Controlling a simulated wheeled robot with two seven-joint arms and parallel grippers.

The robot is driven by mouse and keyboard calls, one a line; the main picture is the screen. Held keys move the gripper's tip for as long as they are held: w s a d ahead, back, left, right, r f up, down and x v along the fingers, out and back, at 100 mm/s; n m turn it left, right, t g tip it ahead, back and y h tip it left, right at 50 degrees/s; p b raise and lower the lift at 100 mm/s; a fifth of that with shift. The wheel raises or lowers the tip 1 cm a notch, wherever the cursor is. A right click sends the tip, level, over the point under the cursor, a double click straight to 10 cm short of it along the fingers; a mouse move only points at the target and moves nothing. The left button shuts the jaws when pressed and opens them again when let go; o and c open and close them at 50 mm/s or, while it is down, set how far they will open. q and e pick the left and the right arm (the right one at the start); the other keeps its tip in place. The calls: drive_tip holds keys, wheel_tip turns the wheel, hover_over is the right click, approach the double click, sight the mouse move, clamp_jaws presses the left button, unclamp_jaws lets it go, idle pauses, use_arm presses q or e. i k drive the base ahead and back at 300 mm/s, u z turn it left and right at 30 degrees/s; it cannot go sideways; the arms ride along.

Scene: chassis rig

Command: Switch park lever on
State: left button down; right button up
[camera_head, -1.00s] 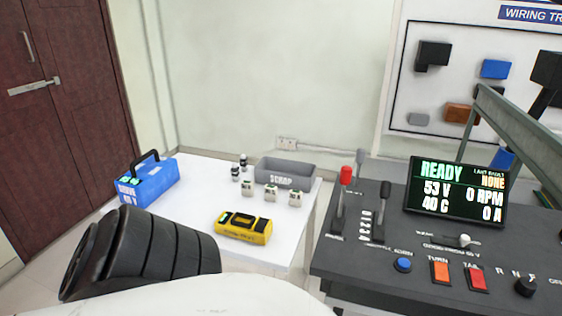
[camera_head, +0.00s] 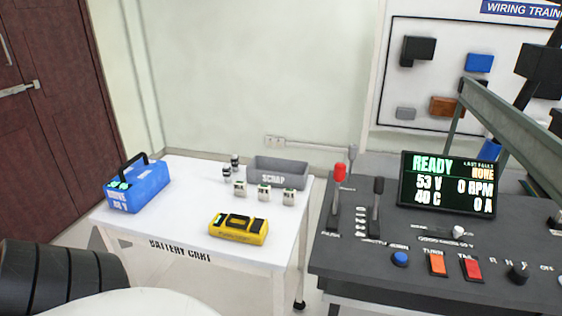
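A red-topped lever (camera_head: 340,174) stands nearly upright at the left end of the dark control console (camera_head: 345,262). The label at its base is small and blurred, and seems to read PARK. A black-handled lever (camera_head: 377,188) stands just to its right, over a numbered scale. Neither of my grippers is in view, and nothing touches the red-topped lever.
A lit display (camera_head: 447,183) reads READY. The console also has a blue button (camera_head: 400,258), an orange switch (camera_head: 436,263) and a red switch (camera_head: 471,269). A white cart (camera_head: 180,228) on the left holds a blue battery (camera_head: 140,192), a yellow device (camera_head: 238,229) and a grey scrap bin (camera_head: 282,172).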

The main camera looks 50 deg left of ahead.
sight(340, 170)
drive_tip(key=u, duration=1.3)
